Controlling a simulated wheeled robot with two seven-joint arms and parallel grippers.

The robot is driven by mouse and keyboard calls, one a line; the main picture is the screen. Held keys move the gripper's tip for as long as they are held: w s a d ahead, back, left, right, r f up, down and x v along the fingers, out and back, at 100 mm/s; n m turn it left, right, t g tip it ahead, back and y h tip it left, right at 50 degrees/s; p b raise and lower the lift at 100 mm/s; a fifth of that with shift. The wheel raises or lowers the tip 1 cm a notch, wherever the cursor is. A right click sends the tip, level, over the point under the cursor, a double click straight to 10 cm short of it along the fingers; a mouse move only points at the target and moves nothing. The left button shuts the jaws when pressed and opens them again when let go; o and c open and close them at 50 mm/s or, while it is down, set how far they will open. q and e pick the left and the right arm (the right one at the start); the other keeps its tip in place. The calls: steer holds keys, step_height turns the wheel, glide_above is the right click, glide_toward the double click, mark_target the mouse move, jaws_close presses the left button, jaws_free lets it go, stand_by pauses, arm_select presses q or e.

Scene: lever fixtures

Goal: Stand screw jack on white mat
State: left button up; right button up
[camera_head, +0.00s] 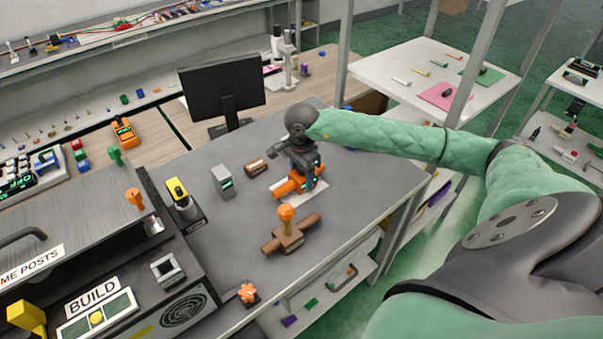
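An orange object (288,186), which looks like the screw jack, is at the white mat (316,193) on the grey table. It appears low and lengthwise rather than tall, but my gripper covers part of it. My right gripper (303,172) points down directly over the orange object and the mat. Its fingertips are hidden against the object, so I cannot tell whether they grip it. My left gripper is out of view.
A brown fixture with an orange knob (287,232) stands in front of the mat. A brown cylinder (256,166) and a grey box (223,181) stand to the left. A monitor (221,90) is behind. The table's right part (375,180) is clear.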

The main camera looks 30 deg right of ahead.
steer(key=o, duration=0.4)
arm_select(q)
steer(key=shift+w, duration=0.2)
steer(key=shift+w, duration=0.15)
arm_select(e)
steer(key=shift+r, duration=0.55)
step_height(320, 180, up, 3)
steer(key=shift+r+b, duration=0.2)
steer(key=shift+b, duration=0.8)
step_height(320, 180, up, 7)
steer(key=shift+f+b, duration=0.1)
steer(key=shift+b, duration=1.1)
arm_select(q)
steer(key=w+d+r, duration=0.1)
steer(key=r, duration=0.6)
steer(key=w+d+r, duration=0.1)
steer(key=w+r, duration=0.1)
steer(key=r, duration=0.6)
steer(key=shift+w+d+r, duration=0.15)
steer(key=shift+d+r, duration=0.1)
arm_select(e)
steer(key=shift+r, duration=0.5)
